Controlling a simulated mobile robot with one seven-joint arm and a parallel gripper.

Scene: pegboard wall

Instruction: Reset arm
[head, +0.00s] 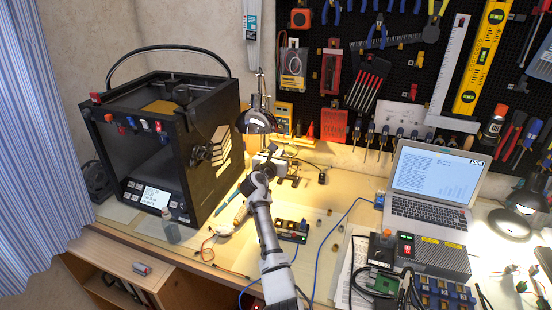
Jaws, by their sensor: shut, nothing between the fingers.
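My arm (266,232) reaches up from the bottom middle of the head view, over the wooden workbench (330,215). My gripper (270,150) is at its far end, close to the desk lamp and the back of the bench. It looks small and its fingers are hard to make out. It appears shut, and I see nothing held in it. I cannot tell whether it touches anything behind it.
A black 3D printer (170,140) stands left of my arm. A dark lamp (258,122) is by my gripper. A laptop (432,190), a power supply (432,255) and a blue cable (345,220) lie farther right. A pegboard (350,30) rises behind.

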